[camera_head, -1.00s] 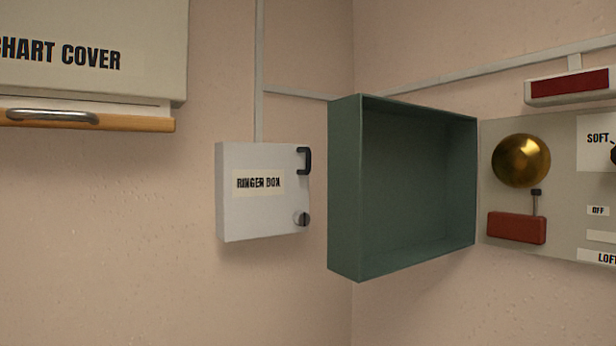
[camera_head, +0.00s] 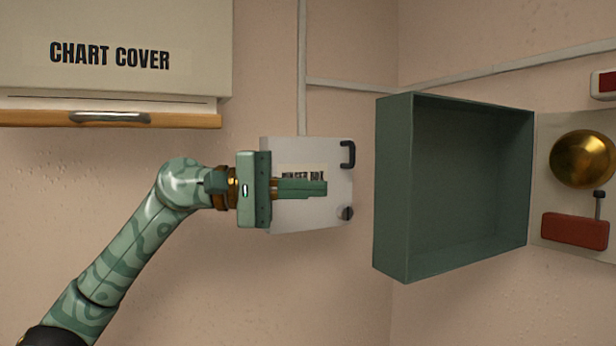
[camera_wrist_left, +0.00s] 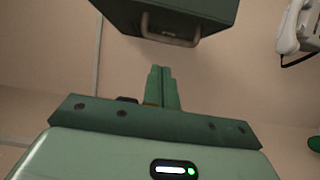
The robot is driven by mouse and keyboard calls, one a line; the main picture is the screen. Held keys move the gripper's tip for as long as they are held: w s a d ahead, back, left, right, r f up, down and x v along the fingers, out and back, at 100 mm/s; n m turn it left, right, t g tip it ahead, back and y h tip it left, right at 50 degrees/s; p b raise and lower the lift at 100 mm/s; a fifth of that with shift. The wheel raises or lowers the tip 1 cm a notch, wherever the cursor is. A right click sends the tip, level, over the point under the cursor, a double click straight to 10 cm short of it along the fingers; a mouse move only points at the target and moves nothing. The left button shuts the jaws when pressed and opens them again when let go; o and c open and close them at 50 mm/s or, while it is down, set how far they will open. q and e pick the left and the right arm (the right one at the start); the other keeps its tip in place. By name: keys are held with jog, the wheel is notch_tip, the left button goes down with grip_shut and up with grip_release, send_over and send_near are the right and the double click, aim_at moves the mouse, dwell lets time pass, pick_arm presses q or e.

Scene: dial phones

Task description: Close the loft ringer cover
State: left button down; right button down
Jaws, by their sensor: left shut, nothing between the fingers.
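The loft ringer cover is the dark green open-fronted box (camera_head: 392,190), swung out to the left of a pale panel (camera_head: 552,215) with its hollow inside facing right. The panel's brass gong (camera_head: 582,159) and red block (camera_head: 575,231) are exposed. My left gripper (camera_head: 325,188) is shut and empty, pointing right, in front of the white ringer box and left of the cover, apart from it. In the left wrist view, the shut fingers (camera_wrist_left: 163,70) point toward the cover (camera_wrist_left: 205,8), whose grey handle (camera_wrist_left: 170,38) shows; the head view hides that handle. My right gripper is out of view.
The white ringer box (camera_head: 310,215) with a black handle hangs behind my left gripper. A chart cover (camera_head: 110,80) with a wooden rail is at upper left. A white handset (camera_wrist_left: 289,28) shows in the wrist view. The wall below is bare.

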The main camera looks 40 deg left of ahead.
pick_arm(q)
jog(key=p+x, duration=0.4)
jog(key=x, duration=0.3)
dwell(0.3)
